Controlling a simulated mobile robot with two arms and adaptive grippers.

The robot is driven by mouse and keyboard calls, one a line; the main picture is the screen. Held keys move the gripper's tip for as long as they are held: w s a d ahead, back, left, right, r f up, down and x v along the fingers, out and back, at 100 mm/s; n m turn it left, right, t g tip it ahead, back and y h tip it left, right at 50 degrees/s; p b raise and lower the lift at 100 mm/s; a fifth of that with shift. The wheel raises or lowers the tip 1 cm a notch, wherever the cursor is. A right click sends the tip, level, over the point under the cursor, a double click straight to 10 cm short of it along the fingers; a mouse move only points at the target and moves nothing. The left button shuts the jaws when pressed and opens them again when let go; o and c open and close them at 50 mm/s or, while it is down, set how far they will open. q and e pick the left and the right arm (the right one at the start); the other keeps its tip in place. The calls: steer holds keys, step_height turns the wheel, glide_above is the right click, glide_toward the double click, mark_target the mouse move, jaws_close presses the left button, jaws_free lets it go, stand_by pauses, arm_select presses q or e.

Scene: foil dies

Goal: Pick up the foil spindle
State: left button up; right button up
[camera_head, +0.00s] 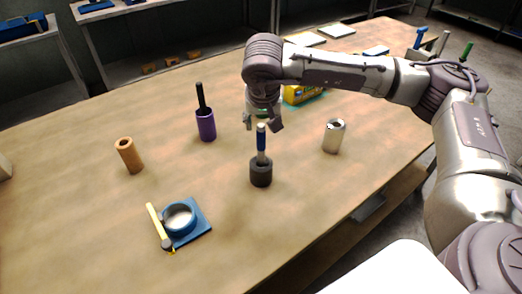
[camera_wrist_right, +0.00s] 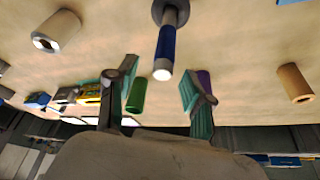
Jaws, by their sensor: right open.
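The foil spindle, which I take to be the upright rod with a blue upper part (camera_head: 261,141) and a pale lower part, stands in a dark grey round holder (camera_head: 261,175) on the table. In the right wrist view its blue part (camera_wrist_right: 166,45) and pale end show, with the dark holder (camera_wrist_right: 170,12) beyond. My right gripper (camera_head: 262,124) is open, pointing down just above the rod's top. In the wrist view the rod's end lies close to the space between the open fingers (camera_wrist_right: 158,78). Contact cannot be told. My left gripper is not in view.
A silver cylinder (camera_head: 333,136) stands to the right. A purple cylinder with a black rod (camera_head: 205,124) and an orange cylinder (camera_head: 129,155) stand to the left. A blue plate with a ring (camera_head: 197,229) lies in front. A yellow bin (camera_head: 303,95) is behind my gripper.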

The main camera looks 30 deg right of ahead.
mark_target(261, 135)
steer(key=x, duration=0.1)
steer(key=p+x, duration=0.1)
steer(key=x, duration=0.1)
steer(key=p+x, duration=0.1)
steer(key=x, duration=0.1)
steer(key=shift+s+a+f, duration=0.2)
steer(key=shift+f, duration=0.4)
steer(key=shift+r, duration=0.1)
jaws_close()
